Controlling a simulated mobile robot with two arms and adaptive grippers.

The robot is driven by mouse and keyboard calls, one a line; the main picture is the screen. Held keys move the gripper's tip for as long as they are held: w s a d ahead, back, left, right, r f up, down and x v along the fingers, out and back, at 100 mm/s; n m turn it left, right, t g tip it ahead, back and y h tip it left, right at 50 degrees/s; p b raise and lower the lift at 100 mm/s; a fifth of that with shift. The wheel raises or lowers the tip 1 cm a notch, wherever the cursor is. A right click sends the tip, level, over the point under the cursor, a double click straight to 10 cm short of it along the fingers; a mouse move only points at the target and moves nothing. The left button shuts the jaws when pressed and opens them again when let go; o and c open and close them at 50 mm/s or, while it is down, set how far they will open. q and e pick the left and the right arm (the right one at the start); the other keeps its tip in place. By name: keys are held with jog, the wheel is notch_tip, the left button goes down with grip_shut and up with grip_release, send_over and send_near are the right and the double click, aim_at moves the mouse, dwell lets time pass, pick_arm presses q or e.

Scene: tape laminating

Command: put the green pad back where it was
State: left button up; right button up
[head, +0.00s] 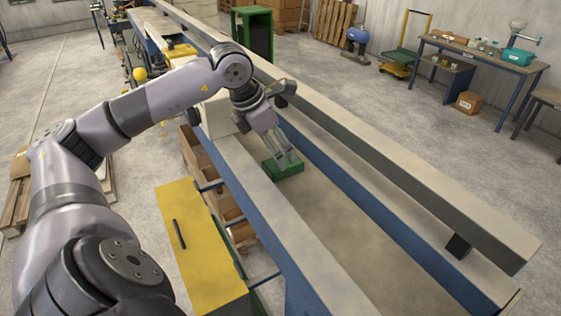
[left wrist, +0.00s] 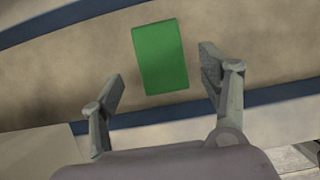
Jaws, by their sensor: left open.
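The green pad (head: 283,168) lies flat on the beige bed of the long bench, near the bed's left side. My left gripper (head: 286,156) is open just above and beside the pad in the head view. In the left wrist view the green pad (left wrist: 160,56) shows whole, ahead of the two spread fingers of the left gripper (left wrist: 160,85). Nothing is between the fingers, and they look apart from the pad. My right gripper is not in view.
The bench bed (head: 345,225) is bare toward the near end. A long grey beam (head: 400,185) runs along its right side. A yellow panel (head: 205,250) and cardboard boxes (head: 195,160) are at the left. A white block (head: 217,117) stands behind the arm.

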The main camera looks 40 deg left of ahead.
pick_arm(q)
jog(key=v, duration=0.7)
jog(key=shift+s+r, duration=0.2)
jog(key=shift+r, duration=0.1)
